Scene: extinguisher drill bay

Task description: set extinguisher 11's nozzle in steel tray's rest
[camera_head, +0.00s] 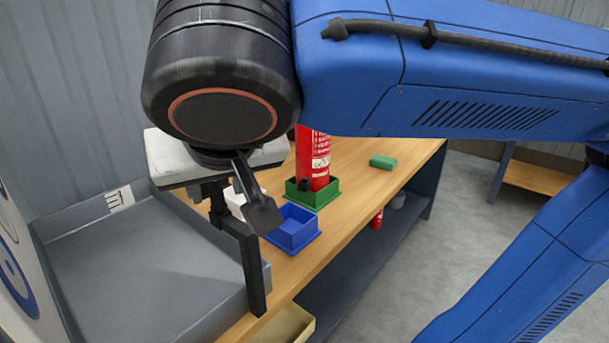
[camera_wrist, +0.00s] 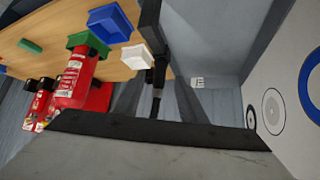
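My gripper (camera_head: 250,262) hangs below the black wrist at the left of the head view, over the right edge of a grey steel surface (camera_head: 130,285), which may be the steel tray. A red extinguisher (camera_head: 313,160) stands upright in a green tray (camera_head: 322,195) on the bench, partly hidden by my arm. It also shows in the wrist view (camera_wrist: 72,84), with more red extinguishers (camera_wrist: 40,103) beside it. I cannot read any number 11. No nozzle or rest is clearly visible.
A blue tray (camera_head: 292,231) stands in front of the green one. A white tray (camera_wrist: 137,56) lies near my gripper. A green block (camera_head: 382,162) lies farther along the wooden bench (camera_head: 350,200). The grey wall closes the left.

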